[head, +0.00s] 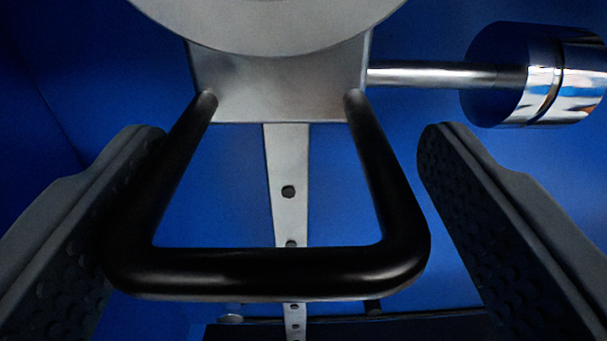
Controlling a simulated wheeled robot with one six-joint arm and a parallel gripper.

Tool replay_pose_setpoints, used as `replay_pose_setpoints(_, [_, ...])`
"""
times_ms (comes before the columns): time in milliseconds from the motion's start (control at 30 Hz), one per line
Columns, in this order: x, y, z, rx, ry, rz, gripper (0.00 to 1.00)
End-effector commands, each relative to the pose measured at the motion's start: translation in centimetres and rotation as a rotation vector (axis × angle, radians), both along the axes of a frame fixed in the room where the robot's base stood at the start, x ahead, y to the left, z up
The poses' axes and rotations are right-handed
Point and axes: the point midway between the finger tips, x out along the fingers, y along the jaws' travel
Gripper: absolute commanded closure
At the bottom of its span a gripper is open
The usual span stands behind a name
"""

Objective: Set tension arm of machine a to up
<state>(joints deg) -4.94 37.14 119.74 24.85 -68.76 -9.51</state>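The tension arm shows close up in the head view as a black U-shaped handle (270,273) fixed to a grey metal block (285,85). A round grey disc (270,20) sits above the block, cut off by the top edge. My gripper (292,140) is open, with one dark finger on each side of the handle. The left finger is close to the handle's left side; I cannot tell whether they touch. A wider gap shows between the handle and the right finger. Nothing is held. Which machine this is cannot be told.
A shiny rod ends in a black and chrome cylinder (540,78) at the upper right, above the right finger. A light metal strip with holes (288,190) runs down behind the handle. A blue surface (390,75) fills the background. A dark edge (400,327) lies at the bottom.

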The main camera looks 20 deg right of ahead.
Motion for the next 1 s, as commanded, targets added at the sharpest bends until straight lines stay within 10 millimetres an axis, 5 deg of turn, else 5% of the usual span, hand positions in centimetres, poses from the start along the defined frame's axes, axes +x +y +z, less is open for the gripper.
replay_pose_setpoints(567, [-0.4, 0.3, 0.1, 0.000, -0.001, 0.002, 0.29])
replay_pose_setpoints(1000, [-7.7, 2.7, 0.0, -0.001, 0.000, 0.003, 0.29])
